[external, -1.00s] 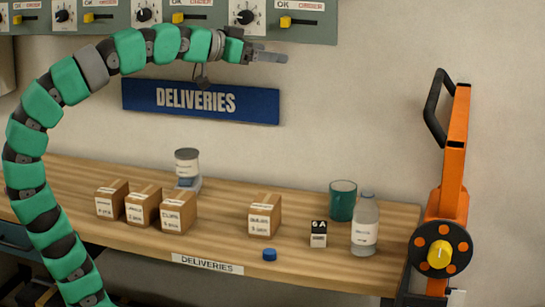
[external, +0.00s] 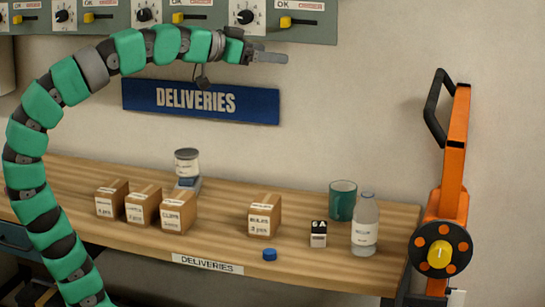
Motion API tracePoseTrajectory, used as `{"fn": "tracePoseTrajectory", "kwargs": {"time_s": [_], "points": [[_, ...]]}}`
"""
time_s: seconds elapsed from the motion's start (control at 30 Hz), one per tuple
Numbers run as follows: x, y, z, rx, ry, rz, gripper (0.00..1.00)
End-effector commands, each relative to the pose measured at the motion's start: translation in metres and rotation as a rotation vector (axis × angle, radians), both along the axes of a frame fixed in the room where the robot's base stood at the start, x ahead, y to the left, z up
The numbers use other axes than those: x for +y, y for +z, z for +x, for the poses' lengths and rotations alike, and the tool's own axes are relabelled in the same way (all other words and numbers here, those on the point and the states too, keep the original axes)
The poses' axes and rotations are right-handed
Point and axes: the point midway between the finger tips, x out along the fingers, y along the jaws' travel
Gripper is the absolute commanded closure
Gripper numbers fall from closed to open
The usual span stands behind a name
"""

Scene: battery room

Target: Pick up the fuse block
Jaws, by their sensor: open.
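The fuse block (external: 318,234) is a small block with a black top marked "6A" and a white lower part. It stands on the wooden deliveries shelf (external: 225,239), right of centre, close to a clear bottle. My gripper (external: 272,57) is at the end of my green segmented arm, high above the shelf in front of the wall and pointing right. It is well above and to the left of the fuse block and holds nothing. The small gap between its jaws is hard to see from this side.
A clear bottle (external: 365,226) and a green mug (external: 342,201) stand right of and behind the block. A blue cap (external: 269,254) and a cardboard box (external: 264,214) are to its left. More boxes (external: 143,205) and a tin (external: 187,162) stand further left. An orange handled device (external: 450,190) rises at right.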

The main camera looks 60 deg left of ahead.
Motion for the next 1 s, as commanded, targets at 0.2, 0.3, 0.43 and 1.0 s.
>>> {"fn": "tracePoseTrajectory", "kwargs": {"time_s": [0.2,0.3,0.43,1.0], "points": [[0.0,0.0,0.0,0.0,0.0,0.0,0.12],[0.0,0.0,0.0,0.0,0.0,0.0,0.37],[0.0,0.0,0.0,0.0,0.0,0.0,0.38],[-0.019,-0.152,0.077,0.249,0.336,-0.091,0.38]]}}
